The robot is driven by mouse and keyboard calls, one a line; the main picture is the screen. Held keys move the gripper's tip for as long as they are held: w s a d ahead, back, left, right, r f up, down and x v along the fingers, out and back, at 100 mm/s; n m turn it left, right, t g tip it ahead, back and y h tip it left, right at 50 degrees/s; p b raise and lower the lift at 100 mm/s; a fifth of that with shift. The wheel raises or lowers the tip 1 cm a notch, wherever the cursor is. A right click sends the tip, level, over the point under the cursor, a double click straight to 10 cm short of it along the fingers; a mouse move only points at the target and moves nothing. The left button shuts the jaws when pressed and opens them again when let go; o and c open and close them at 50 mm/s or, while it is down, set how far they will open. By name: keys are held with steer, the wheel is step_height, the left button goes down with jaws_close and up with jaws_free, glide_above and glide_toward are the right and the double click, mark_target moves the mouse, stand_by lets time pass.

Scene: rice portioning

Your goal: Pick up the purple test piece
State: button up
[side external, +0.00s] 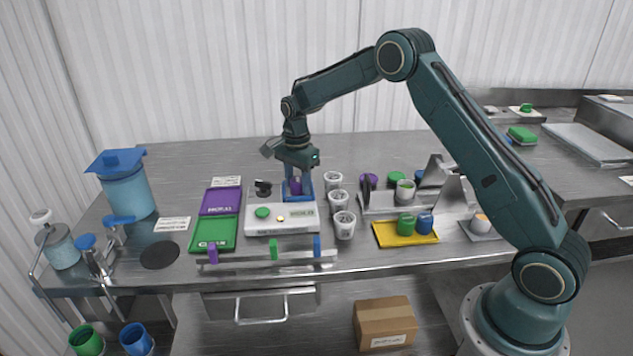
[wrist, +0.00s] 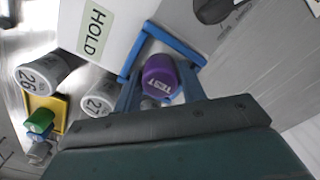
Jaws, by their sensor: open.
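The purple test piece (wrist: 162,76), a cylinder with the word TEST on its side, is just ahead of my gripper in the wrist view. It shows small under my gripper in the side view (side external: 296,187). Blue bars (wrist: 172,42) form a frame around the piece. My gripper (side external: 298,170) is open and points down over the piece from above. The fingertips are hard to make out, and I cannot tell whether they touch the piece.
A white HOLD station (side external: 282,228) with a green button stands in front of the frame. Several numbered white cups (side external: 344,226) stand to its right. Purple (side external: 221,201) and green (side external: 214,234) trays lie left. A yellow tray (side external: 388,240) holds green and blue pieces.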

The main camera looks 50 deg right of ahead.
mark_target(298, 180)
stand_by(0.3)
steer(key=c, duration=0.7)
steer(key=shift+r, duration=0.15)
step_height(298, 180, up, 20)
steer(key=shift+f, duration=0.1)
stand_by(0.3)
stand_by(0.4)
